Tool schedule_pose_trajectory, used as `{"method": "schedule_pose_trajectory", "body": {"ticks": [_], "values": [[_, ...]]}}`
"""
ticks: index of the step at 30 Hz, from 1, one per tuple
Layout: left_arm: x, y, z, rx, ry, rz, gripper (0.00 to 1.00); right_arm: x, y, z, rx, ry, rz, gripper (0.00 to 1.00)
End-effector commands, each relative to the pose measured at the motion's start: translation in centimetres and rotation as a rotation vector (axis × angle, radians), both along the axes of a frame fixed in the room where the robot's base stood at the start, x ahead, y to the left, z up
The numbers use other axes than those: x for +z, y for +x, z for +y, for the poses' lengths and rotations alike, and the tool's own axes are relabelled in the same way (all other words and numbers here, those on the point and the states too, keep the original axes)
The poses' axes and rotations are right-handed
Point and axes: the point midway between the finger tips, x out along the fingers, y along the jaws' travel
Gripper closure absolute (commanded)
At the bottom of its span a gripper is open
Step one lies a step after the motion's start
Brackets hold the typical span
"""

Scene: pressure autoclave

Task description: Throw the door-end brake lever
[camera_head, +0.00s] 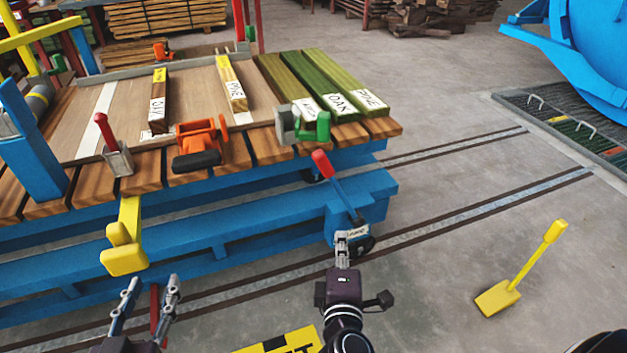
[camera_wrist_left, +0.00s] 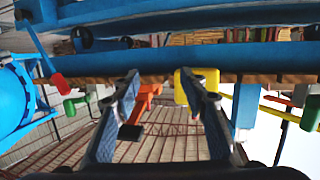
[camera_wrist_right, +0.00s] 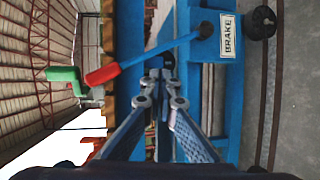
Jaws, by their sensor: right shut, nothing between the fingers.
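The brake lever (camera_head: 322,165) has a red grip and a blue bar. It slants up and left from its pivot at the near right corner of the blue cart (camera_head: 300,210). In the right wrist view the lever (camera_wrist_right: 103,74) runs from its red grip up to a pivot beside the white BRAKE label (camera_wrist_right: 229,36). My right gripper (camera_head: 342,245) is shut and empty, in front of the label in the head view. Its tips (camera_wrist_right: 160,77) show just below the bar; contact cannot be told. My left gripper (camera_head: 148,283) is open and empty at the cart's near side.
The cart's wooden deck carries labelled planks (camera_head: 340,85), orange (camera_head: 197,145) and green clamps (camera_head: 310,124). A yellow bracket (camera_head: 125,245) hangs near my left gripper. Rails (camera_head: 480,215) run right across the floor. A yellow floor lever (camera_head: 520,270) stands at right; floor between is clear.

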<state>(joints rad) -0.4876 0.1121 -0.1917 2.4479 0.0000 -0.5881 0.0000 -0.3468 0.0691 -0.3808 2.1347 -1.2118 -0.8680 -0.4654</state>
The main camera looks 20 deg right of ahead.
Motion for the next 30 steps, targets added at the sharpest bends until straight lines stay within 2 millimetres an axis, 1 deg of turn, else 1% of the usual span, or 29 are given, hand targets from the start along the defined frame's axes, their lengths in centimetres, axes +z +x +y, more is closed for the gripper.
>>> {"method": "schedule_pose_trajectory", "body": {"ticks": [1,3,6,10,12,15,25,28,30], "values": [[1.5,0.3,-0.3,-0.004,-0.014,-0.055,0.6,1.2,0.8,1.2,0.039,-0.083,-0.026,1.0],[3.3,0.6,-0.6,-0.008,-0.032,-0.125,0.6,2.5,1.6,2.7,0.086,-0.191,-0.055,1.0],[5.5,0.8,-0.9,-0.014,-0.052,-0.205,0.6,4.0,2.4,4.7,0.141,-0.318,-0.09,1.0],[7.3,0.9,-1.1,-0.018,-0.07,-0.272,0.6,5.1,2.9,6.5,0.185,-0.425,-0.117,1.0],[7.8,0.9,-1.1,-0.019,-0.074,-0.29,0.6,5.4,3.0,7.1,0.197,-0.456,-0.125,1.0],[8.1,0.8,-1.1,-0.019,-0.077,-0.301,0.6,5.6,3.1,7.4,0.204,-0.475,-0.13,1.0],[8.0,0.8,-1.1,-0.019,-0.076,-0.298,0.6,5.6,3.3,7.3,0.203,-0.473,-0.129,1.0],[7.9,0.8,-1.1,-0.019,-0.075,-0.292,0.6,5.7,4.0,7.1,0.203,-0.473,-0.13,1.0],[7.6,0.9,-1.1,-0.018,-0.072,-0.281,0.6,5.9,5.0,6.9,0.202,-0.473,-0.132,1.0]]}}
